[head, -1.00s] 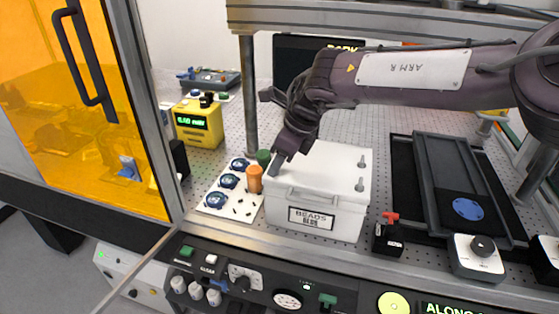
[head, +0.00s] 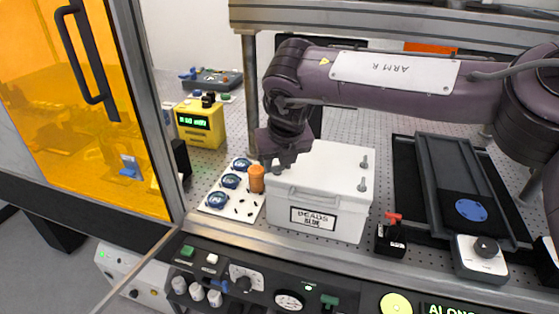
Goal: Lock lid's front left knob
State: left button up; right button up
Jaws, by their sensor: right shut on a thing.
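The white box (head: 318,225) with a lid (head: 325,165) and a label reading "BEADS" stands on the perforated table. Two grey knobs show on the lid's right side: a back right knob (head: 364,162) and a front right knob (head: 362,184). My right gripper (head: 280,168) points down at the lid's front left corner, its fingers shut there. The front left knob is hidden by the gripper, as is the back left corner of the lid. My left gripper is not in view.
A black block with a red lever (head: 391,235) is to the right. A dark rail tray (head: 455,180) lies further right.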

jog(key=m, duration=0.1)
jog(key=m+h+p, duration=0.1)
jog(key=m, duration=0.1)
jog(key=shift+a+r+m, duration=0.1)
jog(key=shift+a+m, duration=0.1)
jog(key=shift+m, duration=0.1)
jog(key=shift+a+m+h+p, duration=0.1)
jog(key=shift+m+h+p, duration=0.5)
jog(key=shift+m, duration=0.8)
jog(key=o, duration=1)
jog(key=shift+r, duration=0.15)
jog(key=b+v, duration=0.1)
jog(key=v, duration=0.6)
jog(key=shift+s+a+r, duration=0.15)
jog(key=shift+s, duration=0.05)
